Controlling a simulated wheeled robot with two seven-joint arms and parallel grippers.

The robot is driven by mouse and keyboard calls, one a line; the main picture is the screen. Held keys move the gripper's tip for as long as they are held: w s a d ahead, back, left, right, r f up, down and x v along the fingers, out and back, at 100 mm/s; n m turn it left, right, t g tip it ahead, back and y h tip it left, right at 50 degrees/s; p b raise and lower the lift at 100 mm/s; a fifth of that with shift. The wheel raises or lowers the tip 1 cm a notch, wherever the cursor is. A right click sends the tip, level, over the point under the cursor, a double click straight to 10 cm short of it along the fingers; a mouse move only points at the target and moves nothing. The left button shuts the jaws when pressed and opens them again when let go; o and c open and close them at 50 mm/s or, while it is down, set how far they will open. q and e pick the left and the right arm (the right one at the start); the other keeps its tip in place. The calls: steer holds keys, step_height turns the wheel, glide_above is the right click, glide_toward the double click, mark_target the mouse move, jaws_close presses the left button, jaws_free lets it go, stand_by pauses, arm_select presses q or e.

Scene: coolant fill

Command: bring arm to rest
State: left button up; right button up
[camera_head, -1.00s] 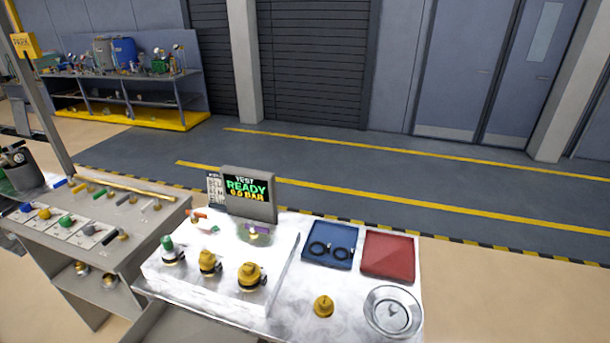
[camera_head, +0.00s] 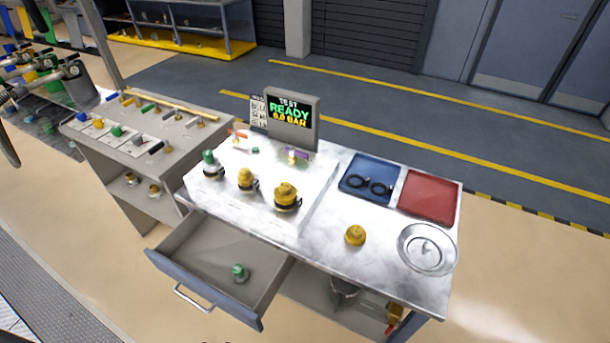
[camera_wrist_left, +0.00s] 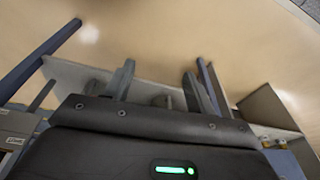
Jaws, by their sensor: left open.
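My left gripper (camera_wrist_left: 157,88) shows in the left wrist view with its two dark fingers spread apart and nothing between them. Beyond the fingers are a pale floor and parts of grey and blue furniture, seen at a steep tilt. Neither gripper can be made out in the head view. My right gripper is in neither view.
The workbench (camera_head: 322,238) carries a test screen (camera_head: 292,118), yellow and green caps, a blue tray (camera_head: 367,179), a red tray (camera_head: 430,195) and a round metal dish (camera_head: 427,249). An open drawer (camera_head: 220,262) juts out in front, holding a green-topped part (camera_head: 240,272).

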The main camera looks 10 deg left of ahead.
arm_select(q)
steer(key=s+a+f+b, duration=0.1)
steer(key=s+f+b, duration=0.1)
steer(key=s+f, duration=0.6)
steer(key=s+a+f+g+b, duration=0.1)
steer(key=s+a+f+b, duration=0.1)
steer(key=s+f, duration=0.7)
step_height(320, 180, down, 8)
steer(key=shift+s+f+g+b, duration=0.1)
steer(key=shift+s+g+b, duration=0.2)
steer(key=shift+b, duration=0.3)
